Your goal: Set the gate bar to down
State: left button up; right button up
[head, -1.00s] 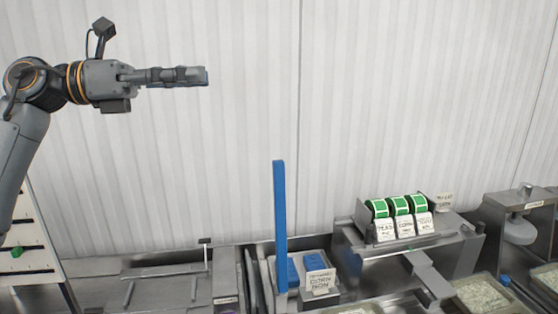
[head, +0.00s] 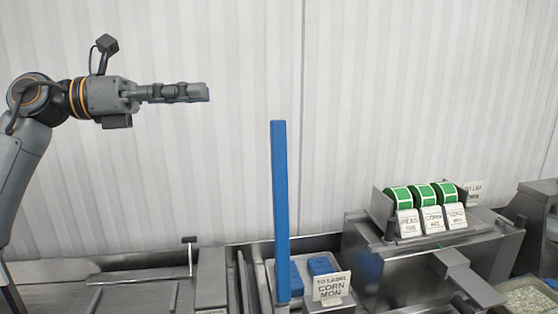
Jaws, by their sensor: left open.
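The gate bar (head: 280,210) is a long blue bar standing upright in the middle of the head view, its lower end beside a small tray with blue blocks. My left gripper (head: 205,92) is raised at the upper left, pointing right, well above and to the left of the bar's top and apart from it. It is open and holds nothing visible. My right gripper is not in view.
A label unit (head: 423,194) with green rolls stands to the right. A thin T-shaped post (head: 189,254) rises at left. The air before the ribbed wall is clear.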

pick_arm(q)
jog(key=b, duration=0.5)
send_near(271, 132)
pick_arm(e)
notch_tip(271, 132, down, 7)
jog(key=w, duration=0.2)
pick_arm(q)
jog(key=d+p, duration=0.1)
jog(key=d, duration=0.2)
jog(key=w+d+p, duration=0.1)
jog(key=d, duration=0.2)
jog(key=w+d+p, duration=0.1)
jog(key=d, duration=0.2)
jog(key=shift+w+d+f+p, duration=0.1)
jog(key=shift+d+p, duration=0.3)
jog(key=shift+w+d+f, duration=0.1)
jog(key=shift+w+d, duration=0.05)
jog(key=shift+d, duration=0.55)
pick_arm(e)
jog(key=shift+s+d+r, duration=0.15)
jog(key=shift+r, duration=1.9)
pick_arm(q)
jog(key=shift+c, duration=0.4)
grip_shut()
